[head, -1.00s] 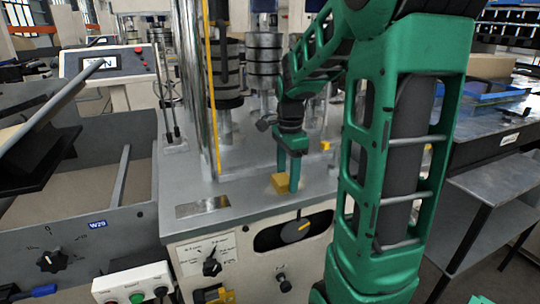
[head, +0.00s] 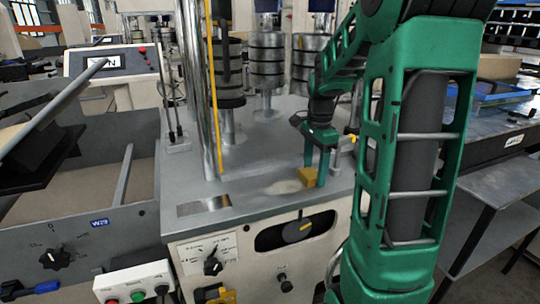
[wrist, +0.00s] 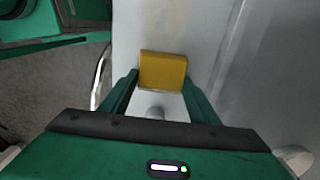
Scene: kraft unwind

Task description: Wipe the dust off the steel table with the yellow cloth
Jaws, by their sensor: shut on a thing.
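The yellow cloth (head: 308,177) is a small folded block at the front right of the steel table (head: 240,158). It also shows in the wrist view (wrist: 163,70) between the fingertips. My gripper (head: 316,164) points down and is shut on the cloth, low at the table top. Whether the cloth touches the steel cannot be told for certain. A pale dust patch (head: 283,187) lies on the table just left of the cloth. The table's back right part is hidden by my arm.
A chrome column (head: 200,100) and stacks of round weights (head: 266,62) stand behind on the table. A metal plate (head: 204,206) lies at its front left. Knobs and a slot (head: 294,231) are on the front panel. The table middle is clear.

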